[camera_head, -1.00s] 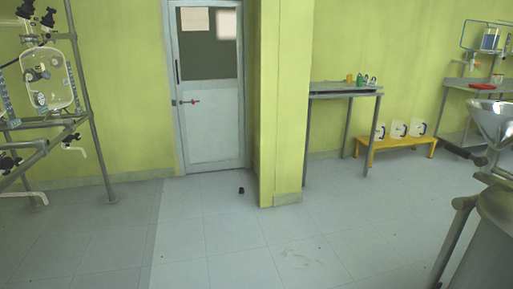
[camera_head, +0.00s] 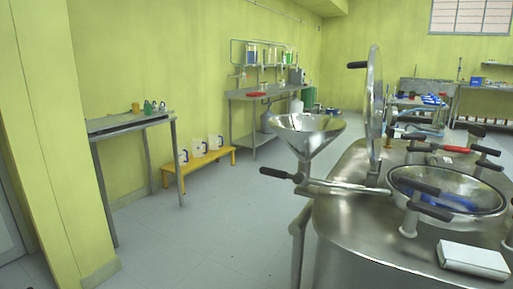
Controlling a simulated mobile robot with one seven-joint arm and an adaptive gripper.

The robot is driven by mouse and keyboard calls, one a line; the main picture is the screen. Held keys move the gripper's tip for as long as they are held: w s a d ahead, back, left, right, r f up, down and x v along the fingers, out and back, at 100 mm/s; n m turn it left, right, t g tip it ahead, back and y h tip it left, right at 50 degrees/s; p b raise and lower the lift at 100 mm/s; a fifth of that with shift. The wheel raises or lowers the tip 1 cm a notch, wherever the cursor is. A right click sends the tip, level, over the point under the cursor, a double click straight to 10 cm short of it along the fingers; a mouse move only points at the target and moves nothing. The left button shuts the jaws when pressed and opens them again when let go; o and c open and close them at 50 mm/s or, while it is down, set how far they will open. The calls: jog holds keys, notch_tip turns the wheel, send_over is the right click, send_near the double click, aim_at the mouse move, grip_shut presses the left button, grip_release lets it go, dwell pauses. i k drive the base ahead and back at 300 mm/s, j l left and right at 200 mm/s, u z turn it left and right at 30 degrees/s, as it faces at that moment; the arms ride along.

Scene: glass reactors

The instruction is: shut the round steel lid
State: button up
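The round steel lid (camera_head: 375,100) stands upright, seen nearly edge-on, at the back of a steel vessel top (camera_head: 350,215). A black handle (camera_head: 357,65) sticks out from its upper left side. The round opening (camera_head: 447,190) in front of it is uncovered, with something blue inside. Several black-handled clamps (camera_head: 430,208) surround the opening. The lid is open. My gripper is not in view.
A steel funnel (camera_head: 306,128) stands left of the vessel. A white box (camera_head: 473,259) lies on the vessel's front right edge. A yellow bench (camera_head: 200,164) with white jugs and a steel table (camera_head: 130,122) stand along the wall. The floor (camera_head: 220,235) left of the vessel is clear.

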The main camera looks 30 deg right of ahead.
aim_at(373, 92)
jog(key=i+z, duration=0.2)
jog(key=z, duration=0.25)
jog(key=i+j+z, duration=0.15)
jog(key=z, duration=0.3)
jog(key=i+j+z, duration=0.15)
jog(key=z, duration=0.3)
